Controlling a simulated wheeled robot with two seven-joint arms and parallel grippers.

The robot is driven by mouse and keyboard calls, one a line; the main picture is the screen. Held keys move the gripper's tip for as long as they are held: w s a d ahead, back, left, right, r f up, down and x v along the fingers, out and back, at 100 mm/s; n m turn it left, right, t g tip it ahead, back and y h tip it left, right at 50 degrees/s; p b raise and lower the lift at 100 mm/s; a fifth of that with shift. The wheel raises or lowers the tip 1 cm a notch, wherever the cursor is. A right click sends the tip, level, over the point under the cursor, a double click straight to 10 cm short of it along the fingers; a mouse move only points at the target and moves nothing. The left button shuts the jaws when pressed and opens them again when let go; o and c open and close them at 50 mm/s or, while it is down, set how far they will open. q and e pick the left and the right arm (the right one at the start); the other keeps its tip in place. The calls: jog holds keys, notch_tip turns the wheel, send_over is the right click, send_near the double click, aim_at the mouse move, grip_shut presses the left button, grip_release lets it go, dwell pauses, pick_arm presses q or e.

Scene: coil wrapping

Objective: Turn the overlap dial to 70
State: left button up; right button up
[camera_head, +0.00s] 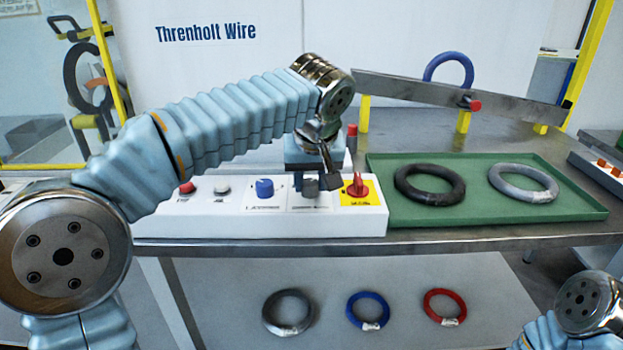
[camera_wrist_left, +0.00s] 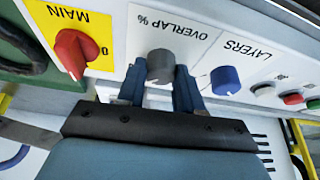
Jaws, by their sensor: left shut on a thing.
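The overlap dial is a grey knob (camera_wrist_left: 160,66) on the white control panel (camera_head: 150,222), under the label "OVERLAP %". In the head view the grey knob (camera_head: 310,188) is partly covered by my left gripper (camera_head: 312,180). In the left wrist view, the blue fingers of my left gripper (camera_wrist_left: 160,88) stand on both sides of the knob and are shut on it. The dial's scale and pointer are too small or hidden to read. Of my right arm, only a part shows at the lower right of the head view; its gripper is out of view.
Beside the dial are the red main switch (camera_head: 357,186) on a yellow plate and the blue layers knob (camera_head: 264,188). Red (camera_head: 187,187) and white (camera_head: 222,188) buttons sit further left. A green tray (camera_head: 480,215) with two coils lies to the right.

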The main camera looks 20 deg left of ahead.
pick_arm(q)
jog(key=shift+a+m+h, duration=0.1)
jog(key=shift+m+h, duration=0.6)
jog(key=shift+m, duration=1.2)
jog(key=o, duration=1)
jog(key=v, duration=1.3)
jog(key=shift+s+r+p, duration=0.3)
jog(key=shift+s, duration=0.05)
